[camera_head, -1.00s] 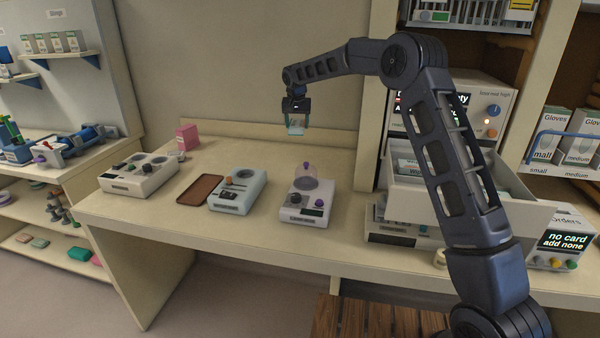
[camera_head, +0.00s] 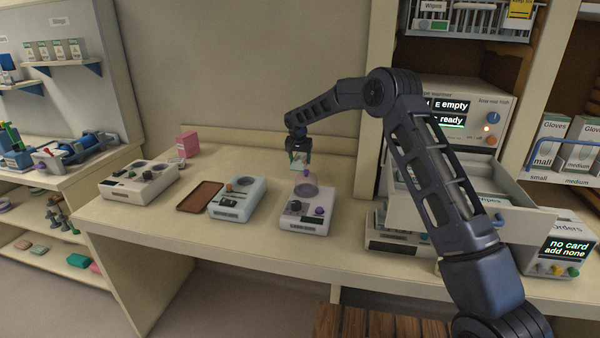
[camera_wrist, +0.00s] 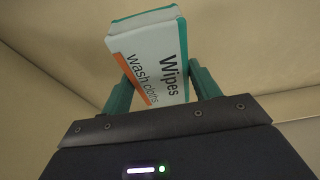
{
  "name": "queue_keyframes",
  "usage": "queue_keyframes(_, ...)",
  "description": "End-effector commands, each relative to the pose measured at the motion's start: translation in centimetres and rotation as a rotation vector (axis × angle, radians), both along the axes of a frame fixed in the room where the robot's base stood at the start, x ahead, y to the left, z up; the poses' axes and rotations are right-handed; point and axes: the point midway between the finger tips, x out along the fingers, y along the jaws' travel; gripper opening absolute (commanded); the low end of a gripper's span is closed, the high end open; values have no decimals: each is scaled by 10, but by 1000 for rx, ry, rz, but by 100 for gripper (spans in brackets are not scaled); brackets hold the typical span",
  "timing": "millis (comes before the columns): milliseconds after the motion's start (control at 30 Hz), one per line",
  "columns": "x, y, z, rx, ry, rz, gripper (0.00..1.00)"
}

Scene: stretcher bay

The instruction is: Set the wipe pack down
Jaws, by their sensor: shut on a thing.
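The wipe pack (camera_wrist: 152,55) is white with green sides and an orange stripe, labelled "Wipes wash cloths" in the wrist view. My gripper (camera_wrist: 160,85) is shut on it, with a green finger on each side. In the head view the pack (camera_head: 299,160) looks small and hangs from my gripper (camera_head: 299,165) over the back of the counter (camera_head: 255,150). In that view it lies just above and behind the clear dome of a white device. Whether its lower edge touches anything is hard to tell.
The domed white device (camera_head: 306,212) stands in front. A pale blue device (camera_head: 237,197), a brown tray (camera_head: 200,196), another white device (camera_head: 140,182) and a pink box (camera_head: 187,142) are to the left. An open drawer (camera_head: 500,215) juts out at the right.

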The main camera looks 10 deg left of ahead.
Motion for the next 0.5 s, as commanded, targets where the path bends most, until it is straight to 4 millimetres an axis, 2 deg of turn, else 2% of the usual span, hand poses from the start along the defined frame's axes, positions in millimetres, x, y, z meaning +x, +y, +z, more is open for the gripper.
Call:
queue_keyframes(100, 0, 0, -15, 0, 0, 0, 37)
queue_keyframes(367, 0, 0, -30, 1, 0, 1, 37)
queue_keyframes(500, 0, 0, -49, 0, 1, 0, 37)
